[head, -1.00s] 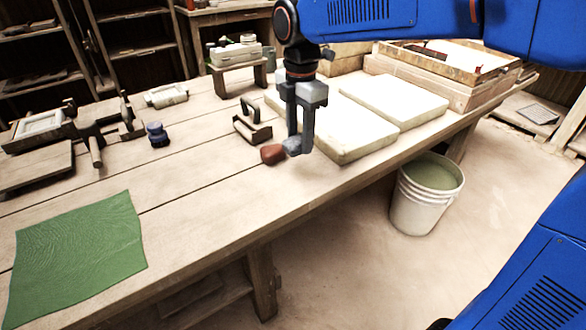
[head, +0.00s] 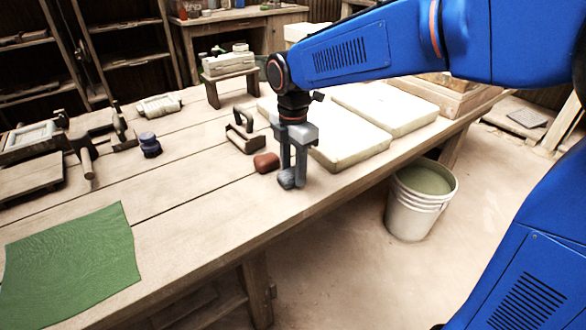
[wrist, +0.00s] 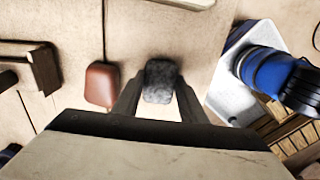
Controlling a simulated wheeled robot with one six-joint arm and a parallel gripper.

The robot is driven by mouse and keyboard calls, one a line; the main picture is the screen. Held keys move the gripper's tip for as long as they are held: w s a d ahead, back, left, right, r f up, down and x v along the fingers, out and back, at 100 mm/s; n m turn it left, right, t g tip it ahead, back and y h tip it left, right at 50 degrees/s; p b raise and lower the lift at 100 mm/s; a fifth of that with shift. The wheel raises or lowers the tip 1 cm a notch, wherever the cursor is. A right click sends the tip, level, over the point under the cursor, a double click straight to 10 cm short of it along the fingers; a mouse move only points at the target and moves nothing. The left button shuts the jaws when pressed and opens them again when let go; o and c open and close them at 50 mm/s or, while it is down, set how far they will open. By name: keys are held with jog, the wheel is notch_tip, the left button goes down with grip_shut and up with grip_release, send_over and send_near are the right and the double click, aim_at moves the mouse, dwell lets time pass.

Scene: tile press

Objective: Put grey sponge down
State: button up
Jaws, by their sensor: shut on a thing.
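The grey sponge (head: 287,179) is between the fingertips of my gripper (head: 293,172), low at the front part of the workbench. In the head view the fingers partly cover it, and I cannot tell whether it touches the wood. The wrist view shows the grey sponge (wrist: 160,80) between the two finger ends of my gripper (wrist: 157,98). A reddish-brown block (head: 266,162) lies on the bench just left of the sponge, apart from it. It also shows in the wrist view (wrist: 101,84).
Pale slabs (head: 350,146) lie right of my gripper. A dark handled tool (head: 243,134) stands behind the reddish block. A green sheet (head: 75,258) covers the bench's left front. A white bucket (head: 414,217) stands on the floor at right. Bare wood lies left of the sponge.

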aim_at(293, 171)
jog(key=o, duration=1.2)
jog(key=shift+f, duration=0.1)
notch_tip(293, 171, up, 12)
jog(key=shift+r, duration=0.2)
jog(key=s+d+m+t, duration=0.1)
jog(key=s+d+m, duration=0.1)
jog(key=d+m, duration=0.25)
jog(key=s+d+m, duration=0.3)
jog(key=d, duration=0.3)
jog(key=s+d+f+m+t, duration=0.3)
jog(key=s+d+f+m, duration=0.9)
jog(key=s+d+m, duration=0.4)
jog(key=shift+f+m+t, duration=0.2)
jog(key=shift+m+t, duration=0.2)
jog(key=shift+m, duration=0.25)
